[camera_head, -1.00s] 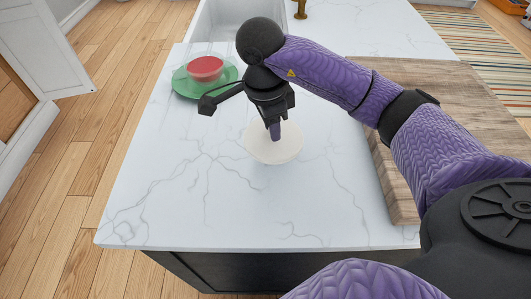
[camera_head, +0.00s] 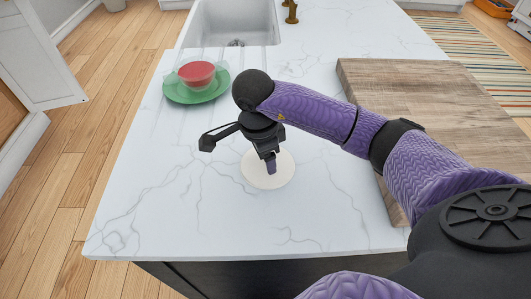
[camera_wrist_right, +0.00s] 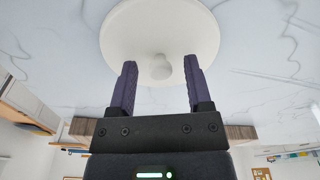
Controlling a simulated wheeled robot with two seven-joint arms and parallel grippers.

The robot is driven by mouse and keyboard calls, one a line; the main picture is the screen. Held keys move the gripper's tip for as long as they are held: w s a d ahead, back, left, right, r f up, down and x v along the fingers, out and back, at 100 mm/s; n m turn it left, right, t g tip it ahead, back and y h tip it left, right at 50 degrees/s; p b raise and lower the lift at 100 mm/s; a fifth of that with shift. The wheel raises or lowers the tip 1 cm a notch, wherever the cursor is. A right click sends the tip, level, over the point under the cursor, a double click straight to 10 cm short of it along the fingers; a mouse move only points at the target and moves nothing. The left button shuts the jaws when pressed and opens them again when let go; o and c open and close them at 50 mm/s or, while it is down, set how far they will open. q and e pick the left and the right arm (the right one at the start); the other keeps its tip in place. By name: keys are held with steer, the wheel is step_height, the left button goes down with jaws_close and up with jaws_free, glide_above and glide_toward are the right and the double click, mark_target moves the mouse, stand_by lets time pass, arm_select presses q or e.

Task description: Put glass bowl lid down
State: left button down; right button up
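The lid (camera_head: 258,178) is a pale round disc, low over the marble countertop near its front; it appears to rest flat. In the right wrist view the lid (camera_wrist_right: 160,22) fills the top, with its round knob (camera_wrist_right: 161,67) facing the gripper. My right gripper (camera_head: 268,160) is over the lid. In the wrist view its purple fingers (camera_wrist_right: 162,80) are open, one on each side of the knob with a gap at both. The glass bowl (camera_head: 197,74) with red contents sits uncovered on a green plate (camera_head: 185,96) at the back left. My left gripper is not in view.
A thick wooden board (camera_head: 410,85) lies on the counter to the right, under my right arm. A sink (camera_head: 233,22) is at the back. The marble countertop (camera_head: 150,205) is clear to the left and front of the lid.

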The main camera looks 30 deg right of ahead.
mark_target(260, 167)
steer(key=shift+r, duration=0.45)
step_height(260, 167, up, 11)
steer(key=a+p, duration=0.1)
steer(key=p, duration=0.2)
steer(key=shift+a+r+p, duration=0.15)
steer(key=shift+a+p, duration=0.05)
steer(key=shift+p, duration=0.2)
steer(key=shift+w, duration=0.1)
